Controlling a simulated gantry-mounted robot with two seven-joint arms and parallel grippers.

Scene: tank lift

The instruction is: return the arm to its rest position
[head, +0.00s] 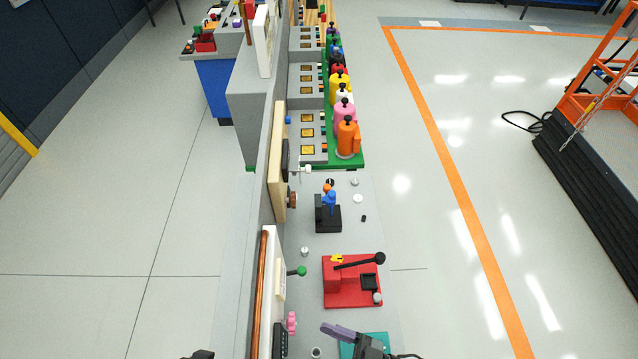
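A small dark part at the bottom edge, left of the bench, looks like the top of my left gripper (201,354). The rest of it is cut off by the frame, so its fingers do not show. Another dark part, which looks like my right gripper (368,345), is at the bottom edge over a teal plate (382,339). A purple-grey bar (340,331) reaches left from it. I cannot tell whether this bar is a finger or part of a device there. Nothing is clearly seen held.
A grey bench (395,235) runs away from me along a panel wall. It carries a red lever device (352,283), a black stand with a blue figure (328,213) and several coloured canisters (347,138). Open floor lies on both sides. An orange frame (600,75) stands right.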

